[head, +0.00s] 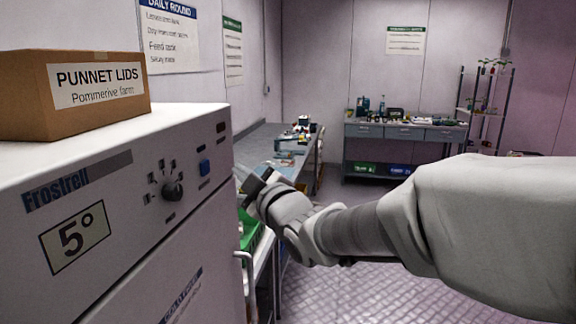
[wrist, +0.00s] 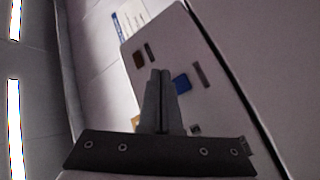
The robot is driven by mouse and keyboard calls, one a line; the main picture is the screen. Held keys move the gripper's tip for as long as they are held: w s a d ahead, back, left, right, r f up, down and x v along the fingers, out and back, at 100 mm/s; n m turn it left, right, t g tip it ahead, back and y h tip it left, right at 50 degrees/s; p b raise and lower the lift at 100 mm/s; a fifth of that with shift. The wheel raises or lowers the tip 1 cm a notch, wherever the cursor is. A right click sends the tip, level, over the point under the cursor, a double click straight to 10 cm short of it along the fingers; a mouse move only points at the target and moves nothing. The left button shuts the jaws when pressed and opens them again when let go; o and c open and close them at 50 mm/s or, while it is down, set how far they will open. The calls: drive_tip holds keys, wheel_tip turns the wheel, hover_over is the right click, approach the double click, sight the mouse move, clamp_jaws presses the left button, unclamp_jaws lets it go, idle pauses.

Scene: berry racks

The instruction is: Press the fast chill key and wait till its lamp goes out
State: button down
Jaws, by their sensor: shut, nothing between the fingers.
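The white Frostrell cooler (head: 110,215) stands at the left in the head view, with a 5° display (head: 75,238) and a dark dial (head: 172,190) on its front panel. A blue key (head: 204,166) sits right of the dial; it also shows in the wrist view (wrist: 182,84). A small dark window (head: 221,127) lies above the key at the panel's right; I see no glow there and cannot tell if it is the lamp. My gripper (wrist: 160,74) is shut and empty, its tips beside the key in the wrist picture. In the head view it is right of the panel, apparently apart from it.
A cardboard box marked PUNNET LIDS (head: 100,92) stands on the cooler. A grey bench (head: 258,150) with a green crate (head: 248,232) runs behind it. A back workbench (head: 405,132) and rack (head: 485,105) stand far off. The floor (head: 385,275) is clear.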

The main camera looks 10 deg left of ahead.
sight(209, 164)
drive_tip(key=shift+w+a+b, duration=0.15)
drive_tip(key=shift+a+b, duration=0.8)
drive_tip(key=shift+a, duration=1.1)
drive_tip(key=shift+a+f+b, duration=0.1)
drive_tip(key=shift+b, duration=0.2)
drive_tip(key=shift+a+b, duration=0.3)
drive_tip(key=shift+b, duration=0.05)
drive_tip(key=shift+w+a+b, duration=0.1)
drive_tip(key=shift+a+b, duration=0.3)
drive_tip(key=shift+a, duration=0.05)
idle(0.9)
drive_tip(key=shift+d, duration=0.9)
